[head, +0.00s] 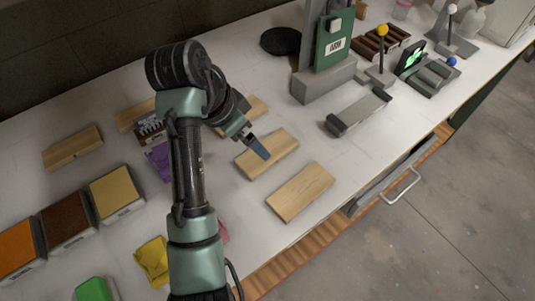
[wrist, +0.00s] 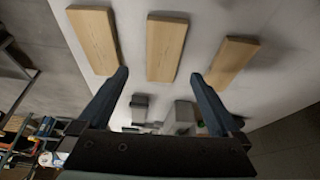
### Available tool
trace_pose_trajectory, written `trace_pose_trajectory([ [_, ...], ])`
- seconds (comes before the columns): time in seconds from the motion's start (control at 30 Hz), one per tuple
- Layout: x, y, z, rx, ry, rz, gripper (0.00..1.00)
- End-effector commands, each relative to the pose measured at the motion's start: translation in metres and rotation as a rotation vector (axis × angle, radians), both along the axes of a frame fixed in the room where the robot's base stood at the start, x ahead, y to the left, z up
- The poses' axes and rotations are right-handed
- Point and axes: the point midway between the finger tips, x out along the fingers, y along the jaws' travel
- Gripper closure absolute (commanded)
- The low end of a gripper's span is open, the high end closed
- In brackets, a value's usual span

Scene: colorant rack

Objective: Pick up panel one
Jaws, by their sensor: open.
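Several plain light-wood panels lie flat on the white bench; I see no marking that tells which is panel one. In the head view, one panel (head: 280,148) lies beneath my gripper (head: 260,147), another (head: 300,191) lies nearer the front edge, and a third (head: 257,106) is partly behind my arm. In the wrist view, a middle panel (wrist: 166,48) appears between the fingers of my gripper (wrist: 160,75), with panels on the left (wrist: 94,39) and right (wrist: 233,61). My gripper is open and empty, apparently above the bench.
More wood panels (head: 72,148) lie at the left. Orange, brown and tan blocks (head: 117,192) and a yellow cloth (head: 152,262) lie at the front left. A grey stand with a green panel (head: 335,45) and a grey tray (head: 358,112) are at the right.

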Motion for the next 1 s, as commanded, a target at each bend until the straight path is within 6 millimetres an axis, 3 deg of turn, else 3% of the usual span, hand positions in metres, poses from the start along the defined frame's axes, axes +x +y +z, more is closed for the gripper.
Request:
trace_pose_trajectory([
  [0.13, 0.006, -0.009, -0.026, -0.001, 0.004, 0.001, 0.00],
  [0.43, 0.014, -0.015, -0.049, 0.001, 0.001, 0.003, 0.00],
  [0.7, 0.026, -0.024, -0.085, 0.000, 0.000, 0.003, 0.00],
  [1.0, 0.028, -0.026, -0.090, 0.001, -0.003, 0.003, 0.00],
])
